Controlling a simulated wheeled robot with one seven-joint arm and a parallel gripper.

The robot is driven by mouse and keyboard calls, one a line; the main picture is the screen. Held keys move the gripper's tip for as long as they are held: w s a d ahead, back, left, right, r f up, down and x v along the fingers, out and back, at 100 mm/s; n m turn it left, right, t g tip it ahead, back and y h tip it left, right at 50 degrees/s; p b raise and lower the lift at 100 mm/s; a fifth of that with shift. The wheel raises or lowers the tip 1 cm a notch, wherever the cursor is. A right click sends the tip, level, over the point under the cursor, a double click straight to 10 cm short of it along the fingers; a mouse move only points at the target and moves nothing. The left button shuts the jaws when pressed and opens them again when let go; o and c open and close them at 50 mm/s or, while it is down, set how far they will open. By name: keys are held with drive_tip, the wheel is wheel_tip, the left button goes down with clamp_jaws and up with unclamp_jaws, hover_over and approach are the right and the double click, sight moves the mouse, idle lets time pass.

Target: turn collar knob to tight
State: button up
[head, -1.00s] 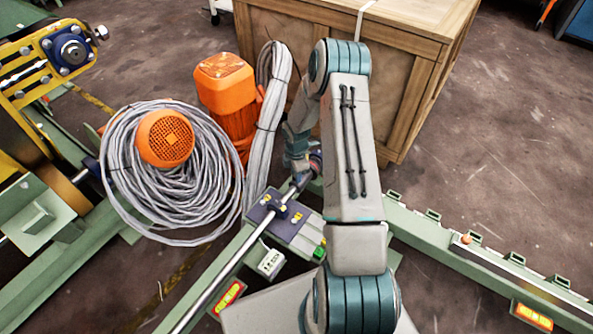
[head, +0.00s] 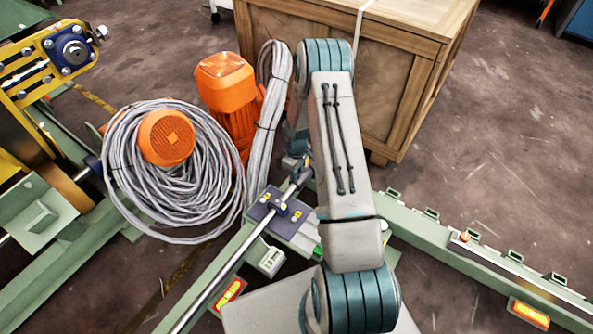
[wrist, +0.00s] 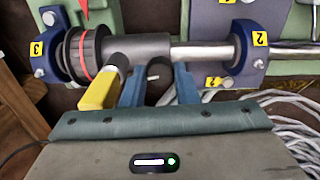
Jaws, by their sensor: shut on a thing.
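In the wrist view a shaft carries a dark ribbed collar (wrist: 84,55) with a red ring, and a grey sleeve (wrist: 140,47) beside it. A yellow handle with a dark end (wrist: 98,92) stands out just left of my gripper's left finger. My gripper (wrist: 160,82) has its two blue fingers at the shaft, below the sleeve. It is shut on a dark rounded part, seemingly the collar knob (wrist: 159,72), mostly hidden between the fingers. In the head view my arm largely hides this end of the shaft (head: 225,275).
Blue bearing brackets stand at the left (wrist: 48,47) and right (wrist: 249,47) of the sleeve. A coil of grey cable (head: 200,205) and orange motors (head: 228,85) lie left of my arm. A wooden crate (head: 400,75) stands behind it.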

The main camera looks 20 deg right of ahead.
drive_tip(key=shift+m, duration=1.1)
drive_tip(key=o, duration=1)
wheel_tip(320, 180, up, 14)
drive_tip(key=p, duration=0.4)
drive_tip(key=shift+f, duration=0.1)
